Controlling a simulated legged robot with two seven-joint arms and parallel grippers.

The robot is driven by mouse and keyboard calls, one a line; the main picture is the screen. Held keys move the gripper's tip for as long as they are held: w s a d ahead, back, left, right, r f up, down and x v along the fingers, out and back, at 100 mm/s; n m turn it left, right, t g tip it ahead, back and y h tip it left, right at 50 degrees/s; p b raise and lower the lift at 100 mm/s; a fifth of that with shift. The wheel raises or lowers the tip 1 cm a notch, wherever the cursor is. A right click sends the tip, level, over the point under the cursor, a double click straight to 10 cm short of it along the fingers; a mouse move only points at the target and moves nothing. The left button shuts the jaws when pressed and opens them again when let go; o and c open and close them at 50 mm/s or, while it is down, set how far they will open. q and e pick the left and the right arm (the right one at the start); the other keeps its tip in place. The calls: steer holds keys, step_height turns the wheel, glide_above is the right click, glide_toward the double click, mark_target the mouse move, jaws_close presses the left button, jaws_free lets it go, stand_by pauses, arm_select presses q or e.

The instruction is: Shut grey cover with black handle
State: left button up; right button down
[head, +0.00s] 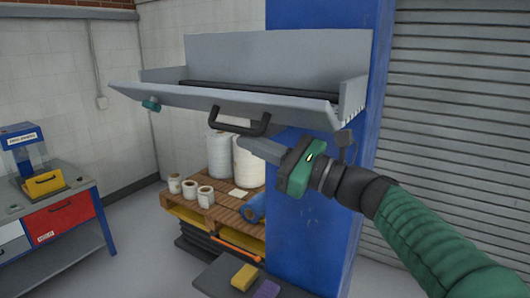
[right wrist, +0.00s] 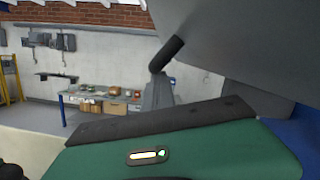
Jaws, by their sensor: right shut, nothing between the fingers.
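The grey cover (head: 225,98) is on the grey housing (head: 285,55) high on the blue column. It is tilted outward and open, with a dark roller (head: 250,88) showing behind it. Its black handle (head: 240,125) hangs from the outer face, toward me. My right gripper (head: 250,147) is shut and empty, its fingertips just below and right of the handle. In the right wrist view the handle (right wrist: 167,54) appears right by the fingertips (right wrist: 158,85), with the cover (right wrist: 235,45) above; I cannot tell whether they touch. My left gripper is not in view.
A small teal part (head: 151,104) sits at the cover's left end. Below, a wooden pallet (head: 205,212) holds several white rolls. A workbench (head: 60,225) with a red drawer stands at left. A roller shutter (head: 470,130) is at right. Floor between bench and pallet is clear.

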mark_target(253, 109)
step_height(253, 109, up, 2)
steer(key=m+t+p, duration=0.1)
steer(key=m, duration=0.2)
steer(key=shift+m+h, duration=0.3)
steer(key=r+m+p, duration=0.1)
steer(key=r+m+t+p, duration=0.1)
steer(key=m, duration=0.1)
steer(key=shift+s+a+h, duration=0.2)
steer(key=shift+h, duration=0.1)
steer(key=r+m+p, duration=0.1)
steer(key=m, duration=0.1)
steer(key=r+m+t+h+p, duration=0.1)
steer(key=m, duration=0.1)
steer(key=shift+w+d+p, duration=0.1)
steer(key=shift+w+p, duration=0.1)
steer(key=shift+p, duration=0.2)
steer(key=shift+w+d+r+m+h+p, duration=0.1)
steer(key=shift+r+m+h+p, duration=0.1)
steer(key=shift+m+p, duration=0.4)
steer(key=shift+w+d+r+m+h+p, duration=0.1)
steer(key=shift+r+m+h+p, duration=0.15)
steer(key=shift+m, duration=0.65)
steer(key=shift+f, duration=0.1)
